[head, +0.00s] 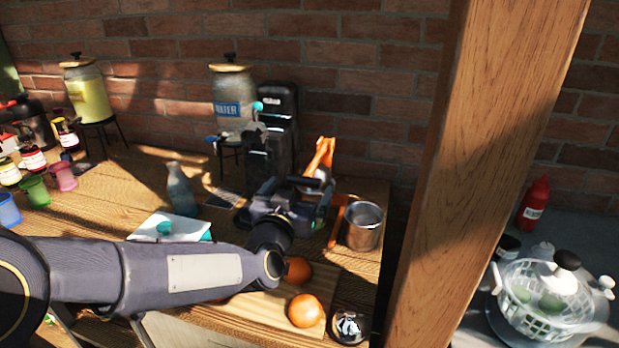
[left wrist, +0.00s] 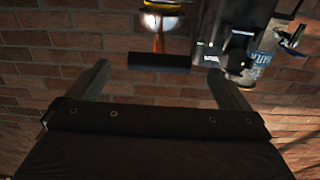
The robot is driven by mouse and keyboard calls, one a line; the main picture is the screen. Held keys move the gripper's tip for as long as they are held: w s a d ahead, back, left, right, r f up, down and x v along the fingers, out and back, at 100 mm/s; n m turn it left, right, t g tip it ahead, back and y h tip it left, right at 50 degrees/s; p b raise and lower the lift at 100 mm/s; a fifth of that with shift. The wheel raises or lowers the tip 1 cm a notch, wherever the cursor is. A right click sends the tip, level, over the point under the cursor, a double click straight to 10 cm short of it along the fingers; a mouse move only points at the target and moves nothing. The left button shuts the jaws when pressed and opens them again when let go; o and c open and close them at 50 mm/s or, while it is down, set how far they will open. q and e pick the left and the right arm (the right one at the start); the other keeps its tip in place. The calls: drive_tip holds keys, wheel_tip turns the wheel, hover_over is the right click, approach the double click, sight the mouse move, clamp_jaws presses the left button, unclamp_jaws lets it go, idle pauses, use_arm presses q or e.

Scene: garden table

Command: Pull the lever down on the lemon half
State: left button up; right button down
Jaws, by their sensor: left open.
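My left gripper (head: 298,187) is open in front of the press. Its fingers (left wrist: 157,72) show on either side of the crossbar, apart from it. My right gripper is not in view.
A metal pot (head: 363,227) stands right of the gripper. Oranges (head: 305,310) lie on a cutting board below my arm. A water jar (head: 232,100) and a glass bottle (head: 181,188) stand left of the press. A thick wooden post (head: 475,170) rises at the right.

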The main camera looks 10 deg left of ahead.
sight(302, 184)
use_arm(q)
drive_tip(key=w, duration=0.6)
drive_tip(key=shift+d, duration=0.1)
drive_tip(key=shift+c, duration=0.4)
